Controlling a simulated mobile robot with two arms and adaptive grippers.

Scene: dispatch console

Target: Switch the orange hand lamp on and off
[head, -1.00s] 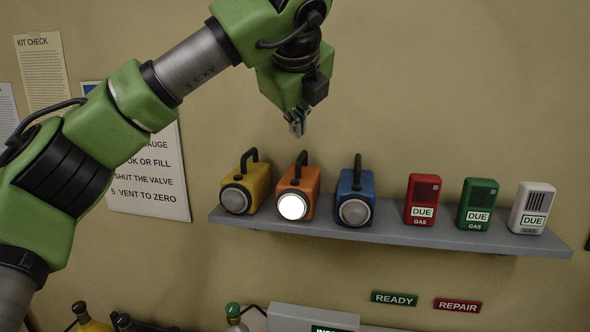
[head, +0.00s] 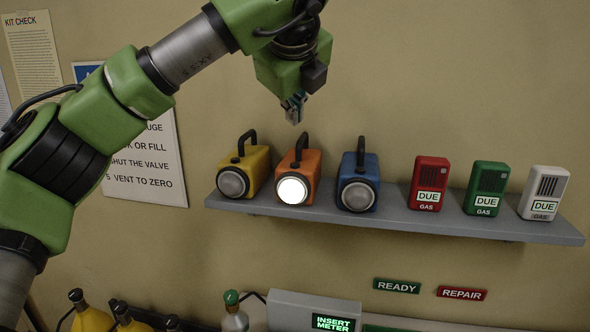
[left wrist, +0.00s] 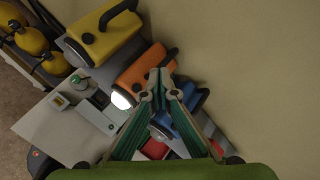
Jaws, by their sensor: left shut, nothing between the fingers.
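The orange hand lamp (head: 308,172) stands on the grey shelf between the yellow and blue lamps. Its round front glows bright white, so it is lit. It has a black handle on top. It also shows in the left wrist view (left wrist: 139,76), lit, partly behind my fingers. My left gripper (head: 293,122) is above the orange lamp's handle, pointing down, apart from it in the head view. In the left wrist view its fingertips (left wrist: 156,88) are together with nothing between them. My right gripper is not in view.
A yellow lamp (head: 255,162) and a blue lamp (head: 368,170), both unlit, flank it closely on the shelf (head: 400,222). Red (head: 429,178), green (head: 488,181) and white (head: 546,185) gas meters stand to the right. Yellow cylinders (head: 85,315) and a console (head: 290,308) are below.

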